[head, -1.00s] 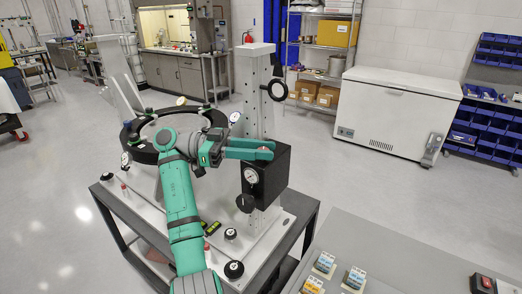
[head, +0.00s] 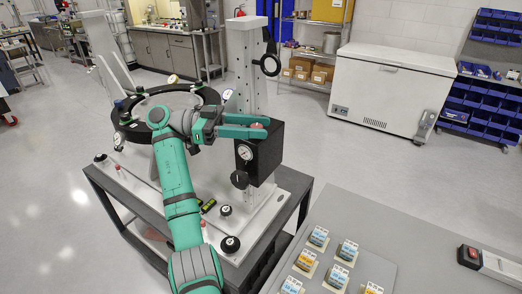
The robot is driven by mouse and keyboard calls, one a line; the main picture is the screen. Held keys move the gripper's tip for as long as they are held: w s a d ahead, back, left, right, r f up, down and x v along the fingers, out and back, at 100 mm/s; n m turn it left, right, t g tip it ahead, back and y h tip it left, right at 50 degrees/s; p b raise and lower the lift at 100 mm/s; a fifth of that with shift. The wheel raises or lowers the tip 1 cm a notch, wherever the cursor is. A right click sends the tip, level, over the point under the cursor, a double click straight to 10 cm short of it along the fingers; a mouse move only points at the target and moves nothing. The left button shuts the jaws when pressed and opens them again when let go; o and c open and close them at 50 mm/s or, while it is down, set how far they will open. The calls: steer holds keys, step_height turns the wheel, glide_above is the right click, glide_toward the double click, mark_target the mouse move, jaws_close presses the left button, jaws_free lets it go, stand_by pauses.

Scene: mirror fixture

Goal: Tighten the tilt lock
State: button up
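The mirror fixture has a black ring (head: 208,95) on a light base plate (head: 262,215) and a pale upright post (head: 246,70). A black box (head: 266,155) with a round dial (head: 245,152) is at the post's lower part. A black knob (head: 239,179) sits below the dial. My green gripper (head: 258,125) reaches right, its two fingers at the box's top left. A small reddish part shows between the fingertips; I cannot tell whether they grip it. Which part is the tilt lock is not clear.
The fixture stands on a dark cart (head: 246,273). Two black knobs stand on the base plate's front. A white chest freezer (head: 390,90) stands behind on open floor.

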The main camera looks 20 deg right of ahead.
steer(key=shift+n+t, duration=0.3)
steer(key=shift+t, duration=0.1)
